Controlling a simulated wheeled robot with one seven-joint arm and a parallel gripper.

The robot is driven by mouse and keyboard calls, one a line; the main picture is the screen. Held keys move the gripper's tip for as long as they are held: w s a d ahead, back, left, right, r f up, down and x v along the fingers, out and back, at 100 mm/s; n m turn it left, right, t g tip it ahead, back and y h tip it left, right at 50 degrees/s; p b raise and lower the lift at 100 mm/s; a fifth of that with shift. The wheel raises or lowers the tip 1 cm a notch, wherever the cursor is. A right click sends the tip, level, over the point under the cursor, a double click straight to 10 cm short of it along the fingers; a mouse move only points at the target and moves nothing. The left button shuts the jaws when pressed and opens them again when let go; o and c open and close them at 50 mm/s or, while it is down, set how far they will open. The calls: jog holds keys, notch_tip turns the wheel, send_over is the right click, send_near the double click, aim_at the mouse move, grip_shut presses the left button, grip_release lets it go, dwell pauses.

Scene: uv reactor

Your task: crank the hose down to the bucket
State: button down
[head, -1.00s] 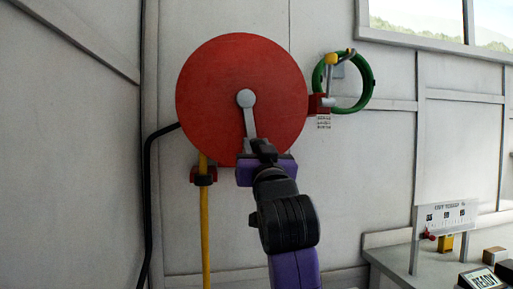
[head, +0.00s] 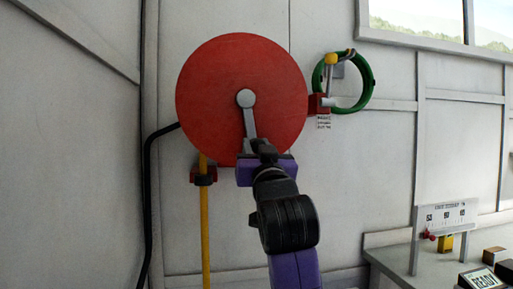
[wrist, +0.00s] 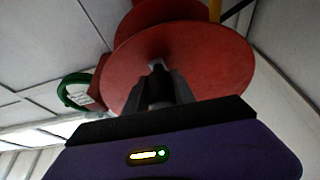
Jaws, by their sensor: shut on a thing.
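A large red hose reel (head: 215,85) is mounted on the wall, with a grey crank arm (head: 249,122) pointing down from its hub. My gripper (head: 262,152) is at the lower end of the crank. In the wrist view, my gripper (wrist: 160,92) is shut on the dark crank handle (wrist: 158,84), in front of the red disc (wrist: 215,55). A yellow hose (head: 205,235) hangs straight down below the reel through a dark guide (head: 203,179). Its lower end is out of view. No bucket shows in these frames.
A black cable (head: 148,200) runs down the wall at left. A bench (head: 430,270) with a small sign panel (head: 445,218) stands at lower right.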

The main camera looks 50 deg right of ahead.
aim_at(281, 96)
jog(key=shift+d, duration=0.1)
